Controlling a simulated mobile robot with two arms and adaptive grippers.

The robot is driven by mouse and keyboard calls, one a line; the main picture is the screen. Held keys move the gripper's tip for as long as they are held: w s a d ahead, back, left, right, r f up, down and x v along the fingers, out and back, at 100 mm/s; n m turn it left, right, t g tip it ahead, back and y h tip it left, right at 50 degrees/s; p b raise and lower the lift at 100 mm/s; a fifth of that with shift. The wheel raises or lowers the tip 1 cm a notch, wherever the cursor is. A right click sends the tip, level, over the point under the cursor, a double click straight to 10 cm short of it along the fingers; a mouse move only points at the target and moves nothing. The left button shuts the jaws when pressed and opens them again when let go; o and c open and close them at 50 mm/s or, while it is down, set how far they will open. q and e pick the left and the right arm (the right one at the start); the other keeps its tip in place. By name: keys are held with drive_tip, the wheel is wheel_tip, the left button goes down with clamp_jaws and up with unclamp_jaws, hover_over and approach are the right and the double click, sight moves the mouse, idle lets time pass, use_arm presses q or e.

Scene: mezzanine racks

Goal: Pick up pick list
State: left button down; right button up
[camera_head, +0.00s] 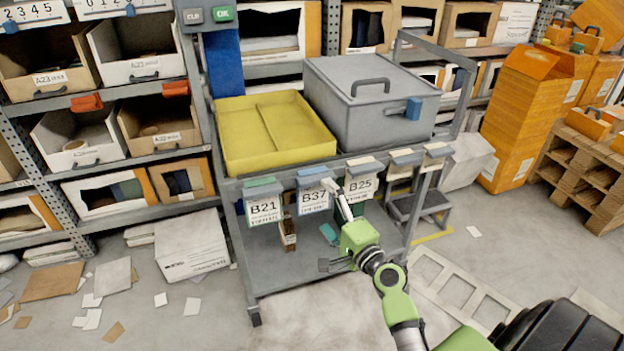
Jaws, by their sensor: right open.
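Several cards hang from clips along the front rail of a grey cart (340,160). They read B21 (264,208), B37 (314,198) and B25 (361,187). Which one is the pick list, I cannot tell. My right gripper (327,224) is open, in front of the cart just below the B37 and B25 cards. One pale finger points up between those two cards and overlaps them in the view. I cannot tell whether it touches either. Nothing shows between the fingers. My left gripper is not in view.
A yellow tray (275,137) and a grey lidded box (370,105) stand on the cart top. Racks with bins (145,72) rise behind and left. Orange cartons (520,120) and a pallet (585,165) are at right. Paper scraps (90,310) litter the left floor.

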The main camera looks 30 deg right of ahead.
sight(314, 194)
drive_tip(key=w, duration=0.5)
drive_tip(key=shift+w+d+f, duration=0.15)
drive_tip(key=shift+w, duration=0.2)
drive_tip(key=c, duration=0.8)
